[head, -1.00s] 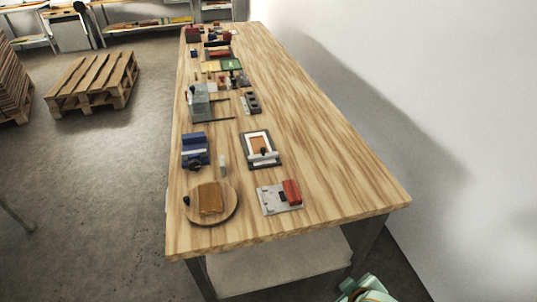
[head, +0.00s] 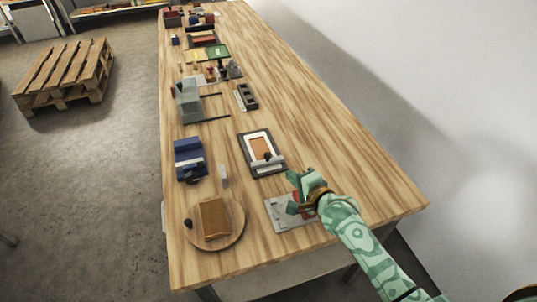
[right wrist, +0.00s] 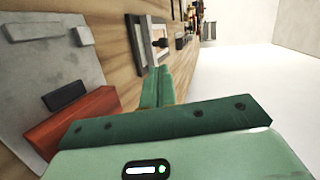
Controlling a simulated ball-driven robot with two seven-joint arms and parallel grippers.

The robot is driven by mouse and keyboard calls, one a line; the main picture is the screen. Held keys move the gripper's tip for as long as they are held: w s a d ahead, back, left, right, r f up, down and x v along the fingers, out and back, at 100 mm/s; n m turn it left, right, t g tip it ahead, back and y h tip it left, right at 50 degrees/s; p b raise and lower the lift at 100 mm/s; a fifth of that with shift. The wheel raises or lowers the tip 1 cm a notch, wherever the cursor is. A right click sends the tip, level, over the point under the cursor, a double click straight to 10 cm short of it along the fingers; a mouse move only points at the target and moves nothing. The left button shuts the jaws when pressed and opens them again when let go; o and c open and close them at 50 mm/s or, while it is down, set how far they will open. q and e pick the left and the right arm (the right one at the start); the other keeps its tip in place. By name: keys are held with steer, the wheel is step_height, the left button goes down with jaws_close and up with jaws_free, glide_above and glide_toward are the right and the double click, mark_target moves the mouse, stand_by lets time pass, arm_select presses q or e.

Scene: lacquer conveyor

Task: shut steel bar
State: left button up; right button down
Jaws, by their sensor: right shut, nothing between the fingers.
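A pale metal bar (head: 268,164) with a black knob lies across the near part of a dark-framed panel with a white and orange middle. The bar and knob also show small in the right wrist view (right wrist: 160,44), beyond my fingers. My right gripper (head: 293,178) is shut and empty. It hovers above the grey plate, just near and right of the framed panel, apart from the bar. Its closed fingers (right wrist: 158,78) point towards the panel in the right wrist view. My left gripper is not in view.
A grey plate (head: 278,216) with a red block (right wrist: 70,127) lies under my right gripper, partly hidden. A round wooden board (head: 237,233) and a blue device (head: 188,158) stand to the left. The wooden table's right side (head: 340,155) is clear, beside a white wall.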

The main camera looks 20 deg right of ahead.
steer(key=b, duration=0.2)
glide_toward(269, 158)
steer(key=shift+w+a+f, duration=0.2)
steer(key=shift+w+f, duration=0.2)
steer(key=shift+w, duration=0.15)
steer(key=b+x, duration=0.1)
steer(key=x, duration=0.3)
steer(key=shift+b, duration=0.35)
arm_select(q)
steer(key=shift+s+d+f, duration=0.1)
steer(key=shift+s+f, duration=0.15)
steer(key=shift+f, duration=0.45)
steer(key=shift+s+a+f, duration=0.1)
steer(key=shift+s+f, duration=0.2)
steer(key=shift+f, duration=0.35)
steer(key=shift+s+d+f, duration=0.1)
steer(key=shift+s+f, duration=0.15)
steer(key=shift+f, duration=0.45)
arm_select(e)
steer(key=shift+w+a, duration=0.15)
steer(key=shift+w, duration=0.45)
